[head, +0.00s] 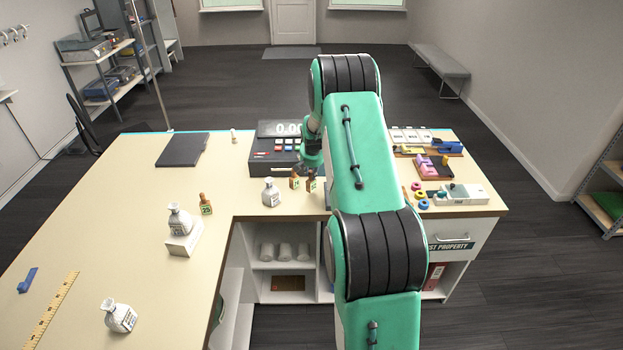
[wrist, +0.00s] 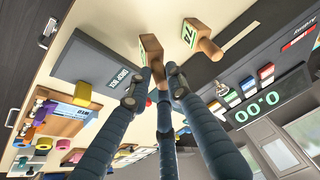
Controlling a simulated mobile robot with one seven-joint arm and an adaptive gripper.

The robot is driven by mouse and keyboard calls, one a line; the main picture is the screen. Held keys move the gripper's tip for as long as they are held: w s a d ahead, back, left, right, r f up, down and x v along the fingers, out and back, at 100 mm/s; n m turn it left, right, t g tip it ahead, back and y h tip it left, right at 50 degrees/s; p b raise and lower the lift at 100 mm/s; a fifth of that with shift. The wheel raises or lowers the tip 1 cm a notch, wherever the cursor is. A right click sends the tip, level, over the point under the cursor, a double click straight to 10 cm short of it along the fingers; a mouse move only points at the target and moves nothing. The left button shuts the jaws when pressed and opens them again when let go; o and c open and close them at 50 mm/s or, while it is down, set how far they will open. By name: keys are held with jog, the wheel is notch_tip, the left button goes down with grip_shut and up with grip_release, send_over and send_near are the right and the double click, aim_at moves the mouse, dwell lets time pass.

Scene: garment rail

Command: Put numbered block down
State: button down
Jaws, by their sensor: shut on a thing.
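A wooden numbered block (head: 311,184) with a knob handle is between the fingers of my gripper (wrist: 156,84) in the wrist view, where the block (wrist: 151,48) shows its body and a sliver of green-and-white label. Its number is hidden. I cannot tell whether it touches the counter (head: 250,203). A second numbered block (head: 294,181), marked 74, stands just left of it in the head view, and also shows in the wrist view (wrist: 201,38). A third block (head: 205,204) stands further left. My arm covers much of the gripper in the head view.
A black scale (head: 262,160) reading 0.00 stands behind the blocks. A white bottle (head: 271,193) is close left. A grey lettered box (wrist: 90,62) lies beside the fingers. Another bottle sits on a white stand (head: 184,240). The left counter has bare room.

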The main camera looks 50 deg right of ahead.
jog(key=shift+f, duration=1.5)
jog(key=shift+f, duration=0.1)
jog(key=c, duration=1.6)
grip_release()
jog(key=shift+v, duration=6.1)
